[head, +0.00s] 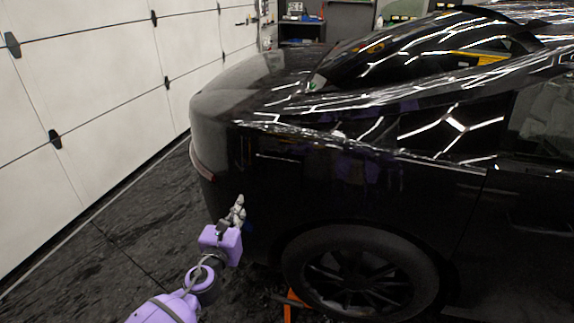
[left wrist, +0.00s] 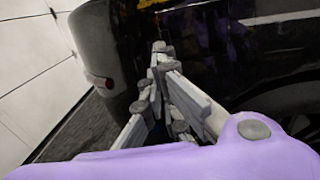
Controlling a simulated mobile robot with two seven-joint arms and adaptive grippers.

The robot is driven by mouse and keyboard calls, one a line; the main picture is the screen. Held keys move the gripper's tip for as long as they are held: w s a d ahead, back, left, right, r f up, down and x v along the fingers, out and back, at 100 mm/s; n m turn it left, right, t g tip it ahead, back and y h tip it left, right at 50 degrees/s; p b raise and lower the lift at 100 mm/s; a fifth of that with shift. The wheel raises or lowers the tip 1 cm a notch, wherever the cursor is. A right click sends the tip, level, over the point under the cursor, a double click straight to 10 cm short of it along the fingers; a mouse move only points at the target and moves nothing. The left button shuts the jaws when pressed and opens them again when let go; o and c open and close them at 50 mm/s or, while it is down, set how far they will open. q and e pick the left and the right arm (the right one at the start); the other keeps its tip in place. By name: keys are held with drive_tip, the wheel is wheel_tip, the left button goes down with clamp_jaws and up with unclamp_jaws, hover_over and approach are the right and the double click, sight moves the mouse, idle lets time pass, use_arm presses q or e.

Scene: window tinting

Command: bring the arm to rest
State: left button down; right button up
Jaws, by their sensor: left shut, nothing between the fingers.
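My left gripper (head: 239,204) is at the end of the purple arm that comes in from the bottom left in the head view. It is in front of the rear side of a black car (head: 330,190), left of the rear wheel. In the left wrist view the gripper's grey fingers (left wrist: 161,50) are together at their tips, with nothing between them. The car's dark side panel (left wrist: 235,50) lies beyond the fingertips. I cannot tell from these views how wide the gap to the panel is. My right gripper is in neither view.
The car's rear wheel (head: 360,278) is right of my gripper. A small orange object (head: 291,306) is on the floor by the wheel. A white panelled garage door (head: 90,90) runs along the left. Dark floor (head: 120,235) lies open between door and car.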

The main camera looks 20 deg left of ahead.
use_arm(q)
drive_tip(key=s+d+f+n+g+h+p, duration=0.1)
drive_tip(key=s+d+f+n+g+p, duration=0.1)
drive_tip(key=s+d+f+n, duration=0.6)
drive_tip(key=s+d+f+n+g+h+p, duration=0.1)
drive_tip(key=s+f+n+g+h+p, duration=0.2)
drive_tip(key=s+n, duration=0.9)
drive_tip(key=s+d+f+n+g+p, duration=0.1)
drive_tip(key=s+d+n, duration=0.1)
drive_tip(key=s+n, duration=0.2)
drive_tip(key=s+d+f+n+g+p, duration=0.1)
drive_tip(key=s+n, duration=0.4)
drive_tip(key=s, duration=0.6)
drive_tip(key=s+d+f+n+g+p, duration=0.2)
drive_tip(key=s+d+n, duration=0.2)
drive_tip(key=s, duration=0.4)
drive_tip(key=shift+d+f, duration=0.2)
drive_tip(key=shift+d, duration=0.1)
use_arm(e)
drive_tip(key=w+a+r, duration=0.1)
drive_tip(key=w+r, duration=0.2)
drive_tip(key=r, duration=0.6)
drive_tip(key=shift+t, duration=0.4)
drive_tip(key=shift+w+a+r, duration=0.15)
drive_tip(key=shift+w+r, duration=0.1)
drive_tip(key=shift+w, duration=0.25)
